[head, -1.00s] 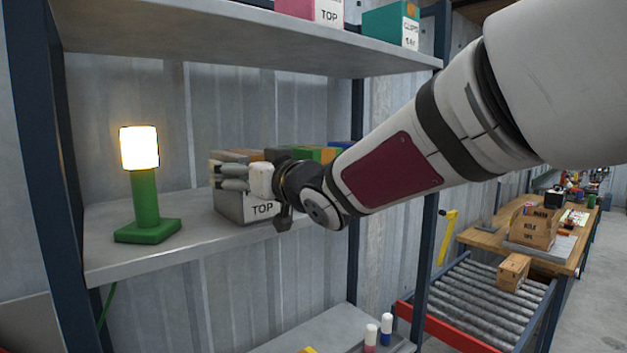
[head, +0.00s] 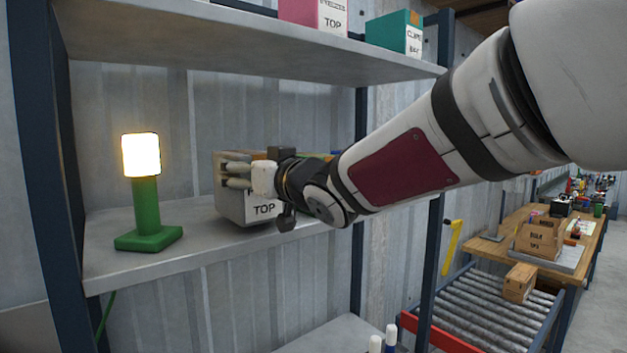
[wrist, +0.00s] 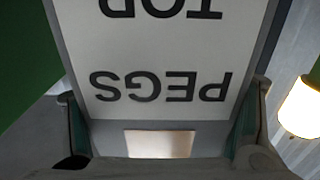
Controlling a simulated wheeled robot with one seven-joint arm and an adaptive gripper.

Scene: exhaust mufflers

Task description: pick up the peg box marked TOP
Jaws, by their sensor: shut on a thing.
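The grey peg box (head: 230,203) is on the middle shelf in the head view, its white label reading TOP, partly hidden by my gripper. In the wrist view the label of the peg box (wrist: 160,88) reads PEGS and TOP upside down, close to the camera. My gripper (head: 237,175) is shut on the box, its fingers across the upper part. In the wrist view the fingers of my gripper (wrist: 160,140) stand on both sides of the box. Whether the box's underside touches the shelf is hard to tell.
A lit lamp with a green base (head: 148,238) stands left of the box on the middle shelf (head: 200,250). A green box (head: 318,156) is partly hidden behind my arm. The upper shelf (head: 250,45) bears a pink box (head: 297,10) and a teal box (head: 390,32).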

